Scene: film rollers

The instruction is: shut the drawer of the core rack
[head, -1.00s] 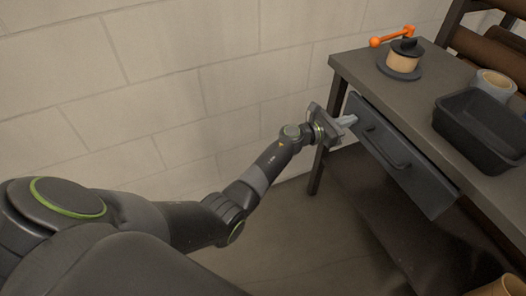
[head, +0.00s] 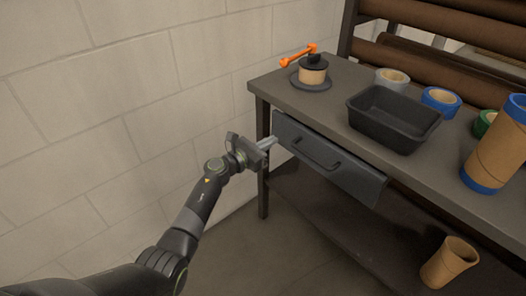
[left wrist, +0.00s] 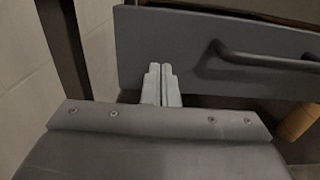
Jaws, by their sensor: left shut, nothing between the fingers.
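The core rack's drawer (head: 345,176) is a dark grey front with a bar handle (head: 318,155), under the rack's worktop (head: 290,98). The front seems to stand a little out from the worktop edge; how far is hard to tell. My left gripper (head: 268,143) is shut and empty at the drawer's left end. In the left wrist view, its closed fingertips (left wrist: 161,72) point at the lower left part of the drawer front (left wrist: 160,40), left of the handle (left wrist: 255,58). I cannot tell whether they touch it. My right gripper is not in view.
On the worktop are a black tray (head: 390,140), a roll holder with an orange crank (head: 312,72) and several tape rolls. A large blue-ended core (head: 497,150) stands at right. A cardboard core (head: 449,262) is on the lower shelf. A block wall (head: 120,110) is at left.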

